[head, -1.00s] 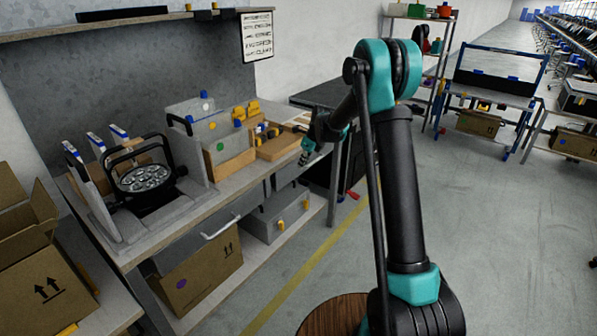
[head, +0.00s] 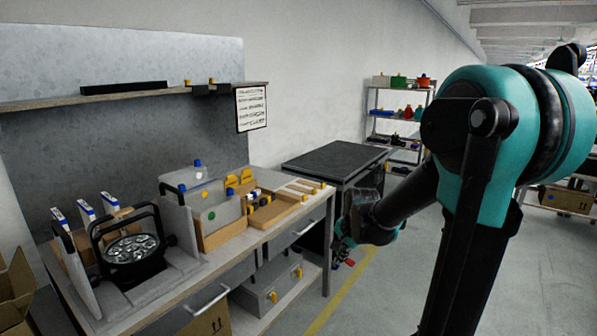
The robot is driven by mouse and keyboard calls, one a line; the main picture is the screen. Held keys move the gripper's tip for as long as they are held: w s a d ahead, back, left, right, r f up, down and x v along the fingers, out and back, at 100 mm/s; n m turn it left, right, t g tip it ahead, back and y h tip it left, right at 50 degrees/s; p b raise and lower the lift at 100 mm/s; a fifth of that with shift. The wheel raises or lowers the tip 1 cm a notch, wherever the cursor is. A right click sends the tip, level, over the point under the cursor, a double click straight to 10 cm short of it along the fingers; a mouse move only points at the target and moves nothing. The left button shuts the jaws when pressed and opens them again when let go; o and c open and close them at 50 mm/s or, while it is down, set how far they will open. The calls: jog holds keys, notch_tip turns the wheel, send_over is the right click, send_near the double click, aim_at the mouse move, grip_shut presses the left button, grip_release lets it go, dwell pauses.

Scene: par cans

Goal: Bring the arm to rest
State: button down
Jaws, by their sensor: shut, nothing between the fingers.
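My gripper (head: 343,251) is at the end of my teal and black arm, in the middle right of the head view. It points down, beside the right end of the workbench (head: 285,232), above the floor. Its fingers are small and dark; they are shut with nothing between them. My arm's large elbow joint fills the right of the view, with the forearm sloping down and left to the wrist.
A par can (head: 133,247) stands in a grey fixture on the bench's left. Bins and a wooden tray (head: 275,208) sit mid-bench. A dark-topped table (head: 335,160) stands behind my wrist. A shelf rack (head: 398,118) is at the back. Floor is open at right.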

jog(key=s+d+f+n, duration=0.2)
jog(key=s+n, duration=0.3)
jog(key=s, duration=0.4)
jog(key=s+d+f+n+h, duration=0.1)
jog(key=s+d+f+n, duration=0.2)
jog(key=s, duration=0.6)
jog(key=shift+s+d+n, duration=0.15)
jog(key=shift+d+n, duration=0.35)
jog(key=shift+n, duration=0.6)
